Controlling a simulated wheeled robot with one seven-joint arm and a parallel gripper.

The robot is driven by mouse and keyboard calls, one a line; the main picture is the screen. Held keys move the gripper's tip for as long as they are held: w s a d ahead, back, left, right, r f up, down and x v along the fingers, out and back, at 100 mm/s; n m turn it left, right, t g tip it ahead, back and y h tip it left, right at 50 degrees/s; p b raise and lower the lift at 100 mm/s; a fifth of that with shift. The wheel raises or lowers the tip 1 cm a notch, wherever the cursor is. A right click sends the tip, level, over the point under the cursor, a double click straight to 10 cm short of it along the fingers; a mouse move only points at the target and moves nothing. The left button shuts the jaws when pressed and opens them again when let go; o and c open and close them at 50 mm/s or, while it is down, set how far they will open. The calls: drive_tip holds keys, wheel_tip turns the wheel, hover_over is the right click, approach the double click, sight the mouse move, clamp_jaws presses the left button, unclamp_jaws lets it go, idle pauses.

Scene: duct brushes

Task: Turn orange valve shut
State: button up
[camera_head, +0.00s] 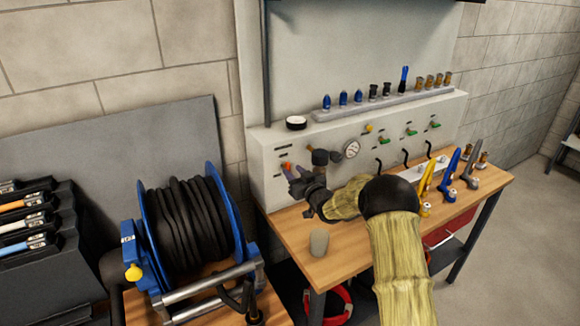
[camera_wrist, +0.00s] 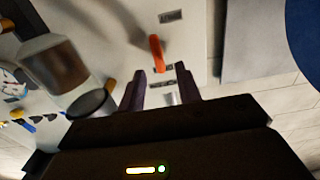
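The orange valve (camera_head: 287,166) is a small orange lever on the left of the light grey panel, seen in the head view just beyond my fingertips. In the wrist view the orange valve (camera_wrist: 157,52) stands out from the panel, with its lower end showing between my two dark purple fingers. My gripper (camera_head: 295,173) is at the panel; in the wrist view my gripper (camera_wrist: 160,70) has its fingers apart, one on each side of the lever, with gaps visible. I cannot tell whether either finger touches it.
A regulator with a dark knob (camera_head: 320,158) and a gauge (camera_head: 351,149) sit right of the valve; a cylindrical body (camera_wrist: 65,72) is close left of my fingers in the wrist view. Green-handled valves (camera_head: 411,132) are further right. A grey cup (camera_head: 319,242) and blue hose reel (camera_head: 190,230) stand nearby.

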sight(289, 167)
drive_tip(key=shift+p+x, duration=0.35)
drive_tip(key=shift+x, duration=1.35)
clamp_jaws()
